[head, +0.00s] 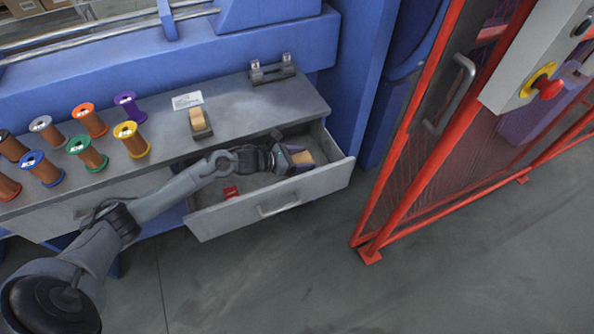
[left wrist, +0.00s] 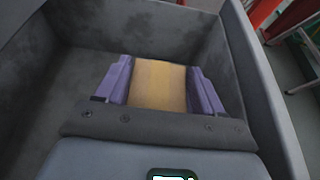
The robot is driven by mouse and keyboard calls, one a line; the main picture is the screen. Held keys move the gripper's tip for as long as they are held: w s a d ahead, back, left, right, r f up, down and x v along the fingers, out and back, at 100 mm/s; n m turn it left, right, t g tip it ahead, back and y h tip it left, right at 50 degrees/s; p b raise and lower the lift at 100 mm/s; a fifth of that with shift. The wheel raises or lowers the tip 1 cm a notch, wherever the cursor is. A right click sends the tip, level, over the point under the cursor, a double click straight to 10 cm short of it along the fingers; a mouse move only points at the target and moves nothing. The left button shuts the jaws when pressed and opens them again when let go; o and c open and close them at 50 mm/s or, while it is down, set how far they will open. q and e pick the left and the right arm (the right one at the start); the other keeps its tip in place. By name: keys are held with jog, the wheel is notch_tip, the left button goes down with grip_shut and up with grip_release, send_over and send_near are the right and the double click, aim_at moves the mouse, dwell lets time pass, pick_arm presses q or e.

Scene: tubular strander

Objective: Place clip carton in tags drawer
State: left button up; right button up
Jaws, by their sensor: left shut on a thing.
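The clip carton is a small tan box (head: 303,157) at the right end of the open grey drawer (head: 275,205) in the head view. My left gripper (head: 301,162) reaches into the drawer from the left and is shut on the carton. In the left wrist view the carton (left wrist: 158,85) sits between the two purple fingers of the gripper (left wrist: 160,88), with the drawer walls (left wrist: 140,30) around it. Whether the carton touches the drawer floor cannot be told. My right gripper is not in view.
A small red item (head: 231,192) lies in the drawer's left part. On the grey bench top stand a tape dispenser (head: 200,123), a white card (head: 187,100), a hole punch (head: 271,70) and several coloured wire spools (head: 130,138). A red mesh fence (head: 440,150) stands right of the drawer.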

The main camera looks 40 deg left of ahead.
pick_arm(q)
jog(key=shift+f+b, duration=0.95)
jog(key=shift+f, duration=1.3)
jog(key=shift+f, duration=0.1)
jog(key=shift+f, duration=0.1)
jog(key=o, duration=1.2)
